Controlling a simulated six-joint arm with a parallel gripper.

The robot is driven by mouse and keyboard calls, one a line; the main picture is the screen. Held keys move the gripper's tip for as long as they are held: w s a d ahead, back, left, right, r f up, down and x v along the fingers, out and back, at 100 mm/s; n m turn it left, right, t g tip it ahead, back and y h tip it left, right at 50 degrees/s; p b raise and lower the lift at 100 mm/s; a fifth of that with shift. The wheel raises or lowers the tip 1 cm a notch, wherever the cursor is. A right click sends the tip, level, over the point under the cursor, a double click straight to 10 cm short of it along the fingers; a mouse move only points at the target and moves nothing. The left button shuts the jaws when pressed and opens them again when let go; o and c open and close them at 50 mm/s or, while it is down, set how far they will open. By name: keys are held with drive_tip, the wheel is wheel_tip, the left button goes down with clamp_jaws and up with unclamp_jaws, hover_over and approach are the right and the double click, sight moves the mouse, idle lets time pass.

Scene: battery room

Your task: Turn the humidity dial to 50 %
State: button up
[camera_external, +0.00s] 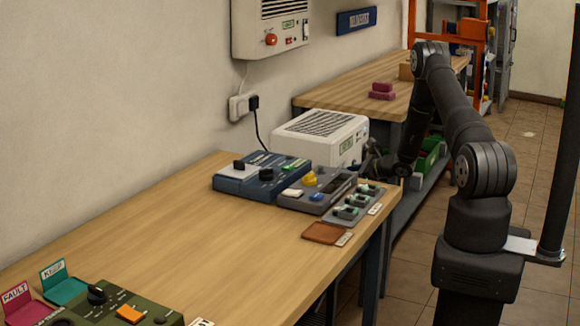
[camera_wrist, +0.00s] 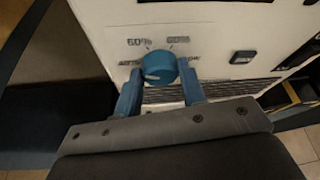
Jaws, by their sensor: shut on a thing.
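The humidity dial (camera_wrist: 159,66) is a round blue knob on a white panel (camera_wrist: 215,22) in the wrist view. Small percent labels ring it, and their digits are too blurred to read surely. A pale mark shows on the knob's face, but I cannot tell which label it points to. My gripper (camera_wrist: 160,74) has its blue fingers on either side of the knob and is shut on it. In the external view, a white vented unit (camera_external: 350,140) stands at the far end of the near bench, with my wrist at its right side. The dial is hidden there.
Blue and grey control boxes (camera_external: 235,184) sit on the near bench (camera_external: 180,235) before the white unit. A green crate (camera_external: 430,158) is below and behind my wrist. A second bench (camera_external: 345,88) stands behind. The near bench's middle is clear.

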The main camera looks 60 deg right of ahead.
drive_tip(key=shift+d+m+y, duration=0.2)
drive_tip(key=shift+m+y, duration=0.65)
drive_tip(key=shift+m, duration=0.35)
drive_tip(key=shift+d+m+y, duration=0.2)
drive_tip(key=shift+m+y, duration=0.65)
drive_tip(key=shift+m, duration=0.35)
drive_tip(key=o, duration=1)
drive_tip(key=v, duration=1.7)
drive_tip(key=shift+s, duration=0.25)
drive_tip(key=x, duration=1.7)
drive_tip(key=shift+w, duration=0.25)
